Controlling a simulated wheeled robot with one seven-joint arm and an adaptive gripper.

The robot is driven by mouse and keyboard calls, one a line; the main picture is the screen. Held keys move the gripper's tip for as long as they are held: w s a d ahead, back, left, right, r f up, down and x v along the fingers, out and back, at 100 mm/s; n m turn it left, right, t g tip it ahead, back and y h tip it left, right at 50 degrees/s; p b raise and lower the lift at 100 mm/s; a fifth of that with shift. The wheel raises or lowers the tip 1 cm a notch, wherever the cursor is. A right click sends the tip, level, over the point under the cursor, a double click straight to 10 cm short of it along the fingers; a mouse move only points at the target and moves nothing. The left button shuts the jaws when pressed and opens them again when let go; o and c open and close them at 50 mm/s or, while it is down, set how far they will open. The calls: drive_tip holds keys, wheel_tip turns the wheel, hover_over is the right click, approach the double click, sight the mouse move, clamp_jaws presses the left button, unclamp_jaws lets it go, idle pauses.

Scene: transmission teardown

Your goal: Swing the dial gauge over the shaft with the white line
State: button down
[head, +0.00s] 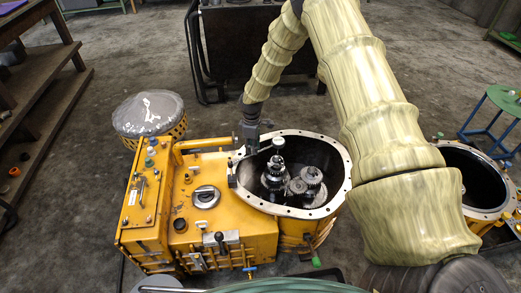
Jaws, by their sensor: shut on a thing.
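The dial gauge (278,143) is a small pale round face at the upper left of the open yellow gearbox housing (342,195). Its dark stand (232,172) is on the left rim. My gripper (250,148) points down at the upper left rim and is shut on what looks like the gauge's arm; the fingers are small and dark here. In the picture the gauge is just above the tall left shaft (273,180). Two more geared shafts, a middle one (298,187) and a right one (312,176), stand beside it. I cannot make out a white line on any.
The yellow gearbox top with a round cap (205,197) and a control panel (143,196) lies left of the opening. A grey-topped round basket (148,114) stands behind left. A second open housing (472,180) is at the right, partly behind my arm.

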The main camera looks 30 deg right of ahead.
drive_tip(key=shift+w, duration=0.15)
idle(0.3)
drive_tip(key=c, duration=1.3)
unclamp_jaws()
drive_tip(key=shift+o, duration=0.2)
wheel_tip(320, 180, up, 12)
